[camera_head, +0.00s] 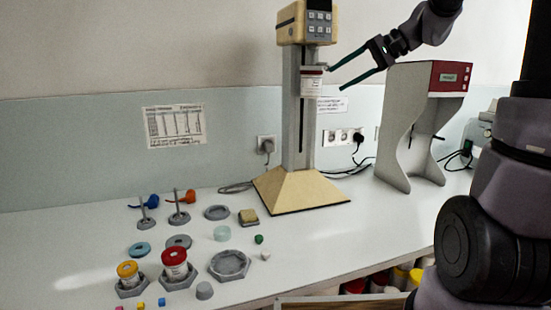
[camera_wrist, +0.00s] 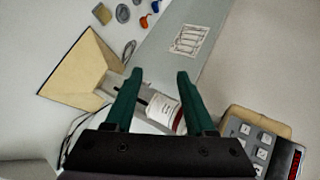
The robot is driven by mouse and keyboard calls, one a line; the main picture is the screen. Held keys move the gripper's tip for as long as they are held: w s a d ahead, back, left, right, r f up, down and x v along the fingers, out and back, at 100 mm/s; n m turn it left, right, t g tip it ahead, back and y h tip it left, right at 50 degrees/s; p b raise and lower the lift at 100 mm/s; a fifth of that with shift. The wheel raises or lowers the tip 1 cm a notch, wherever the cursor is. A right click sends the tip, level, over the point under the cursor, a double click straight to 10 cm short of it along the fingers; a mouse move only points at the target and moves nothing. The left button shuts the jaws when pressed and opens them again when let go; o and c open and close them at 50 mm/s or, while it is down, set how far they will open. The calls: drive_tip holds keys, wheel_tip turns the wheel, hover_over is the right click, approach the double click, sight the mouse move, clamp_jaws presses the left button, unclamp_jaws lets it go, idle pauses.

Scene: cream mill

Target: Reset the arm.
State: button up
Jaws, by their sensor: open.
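My gripper (camera_head: 335,79) is raised at the upper middle of the head view, with its two dark green fingers spread and nothing held between them. Its fingertips point left, just to the right of a white jar with a red band (camera_head: 312,84) on the mixing machine (camera_head: 300,190). In the wrist view the open fingers (camera_wrist: 159,77) frame the jar (camera_wrist: 163,109), which shows in the gap between them. A small gap seems to separate the fingertips from the jar in the head view; the exact depth is hard to tell.
The machine's keypad head (camera_head: 308,22) is above left of my gripper. A white stand with a red top (camera_head: 405,125) is to the right. Yellow-lidded (camera_head: 128,273) and red-lidded (camera_head: 174,262) jars sit in grey holders among small parts on the white bench (camera_head: 330,240).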

drive_tip(key=s+d+f+t+h, duration=0.1)
drive_tip(key=s+d+h, duration=0.1)
drive_tip(key=s, duration=0.4)
drive_tip(key=s+d+f+t+h, duration=0.1)
drive_tip(key=s+d+f+h, duration=0.1)
drive_tip(key=s, duration=0.5)
drive_tip(key=s+d+f+t+h, duration=0.1)
drive_tip(key=s+d+f+h, duration=0.1)
drive_tip(key=s+h, duration=0.2)
drive_tip(key=shift+s+h, duration=0.3)
drive_tip(key=shift+s, duration=1)
drive_tip(key=shift+d, duration=0.1)
